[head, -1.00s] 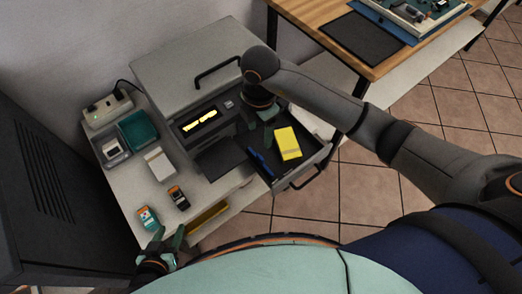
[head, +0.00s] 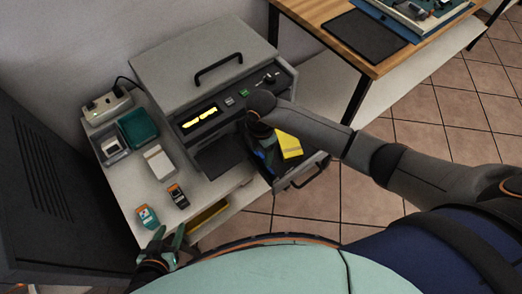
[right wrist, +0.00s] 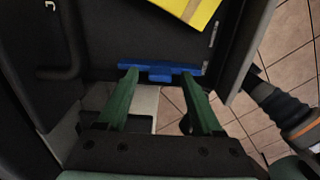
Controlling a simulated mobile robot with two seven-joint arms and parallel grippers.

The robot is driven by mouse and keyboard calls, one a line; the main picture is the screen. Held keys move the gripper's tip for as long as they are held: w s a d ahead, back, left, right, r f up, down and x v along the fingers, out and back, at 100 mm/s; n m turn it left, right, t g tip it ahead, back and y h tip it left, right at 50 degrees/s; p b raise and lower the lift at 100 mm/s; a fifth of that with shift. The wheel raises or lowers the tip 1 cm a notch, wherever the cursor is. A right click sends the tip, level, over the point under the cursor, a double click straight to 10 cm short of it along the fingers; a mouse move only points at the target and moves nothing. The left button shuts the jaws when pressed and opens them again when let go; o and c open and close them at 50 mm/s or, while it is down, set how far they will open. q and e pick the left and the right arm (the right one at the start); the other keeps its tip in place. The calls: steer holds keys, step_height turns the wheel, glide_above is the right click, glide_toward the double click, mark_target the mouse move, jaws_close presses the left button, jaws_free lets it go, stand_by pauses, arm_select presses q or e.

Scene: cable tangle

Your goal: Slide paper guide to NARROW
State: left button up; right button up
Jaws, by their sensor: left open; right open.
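The blue paper guide (right wrist: 160,72) lies across the dark floor of the open paper drawer (right wrist: 105,62). My right gripper (right wrist: 159,76) is open, its green fingertips at the guide, one near each half of it. I cannot tell whether they touch it. In the head view the right gripper (head: 268,148) is down over the drawer and mostly hides the guide. A yellow paper stack (head: 289,146) lies in the drawer beside the gripper; it also shows in the right wrist view (right wrist: 186,8). No NARROW marking is readable. My left gripper (head: 166,243) is open and empty near the table's front edge.
The grey printer (head: 200,65) stands behind the drawer, with a lit display (head: 199,117). A teal bin (head: 138,128), a white box (head: 158,163) and two small handheld devices (head: 177,196) are on the table's left. The drawer handle (head: 309,173) sticks out in front.

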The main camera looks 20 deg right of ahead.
steer(key=shift+c, duration=0.4)
jaws_close()
stand_by(0.9)
